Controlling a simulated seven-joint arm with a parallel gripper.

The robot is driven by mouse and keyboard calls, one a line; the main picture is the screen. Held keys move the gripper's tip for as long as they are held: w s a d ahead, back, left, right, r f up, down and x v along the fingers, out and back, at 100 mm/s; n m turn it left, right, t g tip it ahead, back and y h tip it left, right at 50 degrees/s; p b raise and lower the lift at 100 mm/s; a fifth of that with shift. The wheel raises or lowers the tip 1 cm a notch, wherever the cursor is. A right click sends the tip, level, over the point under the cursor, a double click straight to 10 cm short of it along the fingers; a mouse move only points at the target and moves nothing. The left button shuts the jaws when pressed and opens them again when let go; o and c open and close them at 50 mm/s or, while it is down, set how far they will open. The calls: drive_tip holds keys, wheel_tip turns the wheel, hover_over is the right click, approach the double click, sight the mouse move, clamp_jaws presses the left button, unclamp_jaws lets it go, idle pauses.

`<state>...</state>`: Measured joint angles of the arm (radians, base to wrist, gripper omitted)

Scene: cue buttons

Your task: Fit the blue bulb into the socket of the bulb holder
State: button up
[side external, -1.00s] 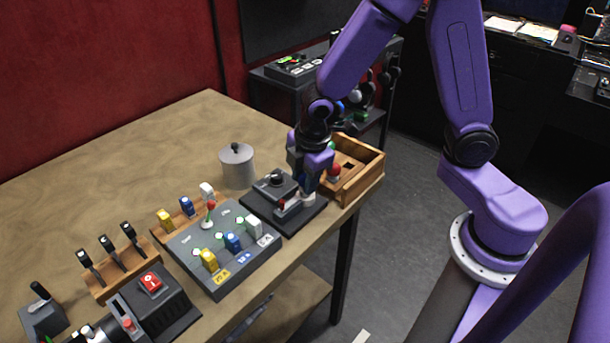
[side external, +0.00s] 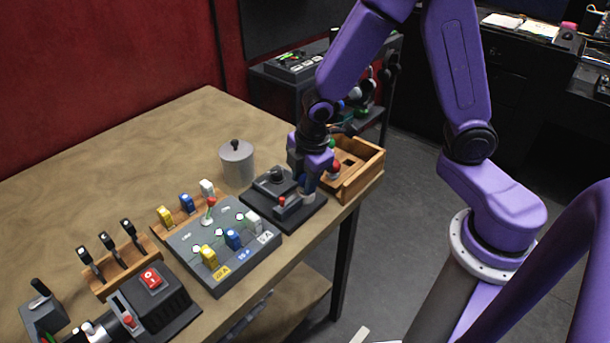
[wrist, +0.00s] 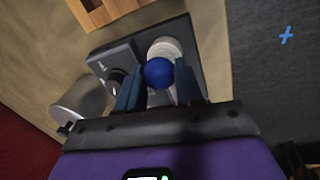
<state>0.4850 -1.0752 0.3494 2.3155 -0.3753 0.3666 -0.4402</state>
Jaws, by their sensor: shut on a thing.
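The blue bulb (wrist: 158,73) is between the fingers of my gripper (wrist: 158,92), which is shut on it. In the wrist view the bulb overlaps the near edge of the white round socket (wrist: 165,46) of the bulb holder (wrist: 190,65). I cannot tell whether it is seated in the socket. In the side view my gripper (side external: 308,188) is low over the right part of the dark bulb holder (side external: 300,219). The fingers largely hide the bulb and socket there.
A wooden tray (side external: 365,180) with a red bulb (side external: 334,168) stands right of the holder. A grey lidded pot (side external: 238,165) is behind it. A panel (side external: 215,280) with coloured blocks lies to the left. The back left of the table is clear.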

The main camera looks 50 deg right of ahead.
sight(305, 176)
drive_tip(key=o, duration=1.3)
drive_tip(key=shift+c, duration=0.2)
drive_tip(key=shift+r, duration=0.1)
drive_tip(key=shift+r, duration=3.45)
drive_tip(key=shift+s, duration=0.1)
drive_tip(key=s+d+r+m+g, duration=0.1)
drive_tip(key=s+r, duration=0.1)
drive_tip(key=s, duration=0.8)
drive_tip(key=s+d+r+m+g, duration=0.1)
drive_tip(key=s+d+m, duration=0.1)
drive_tip(key=s, duration=0.9)
drive_tip(key=shift+s+r+y, duration=0.25)
drive_tip(key=shift+r+y, duration=0.15)
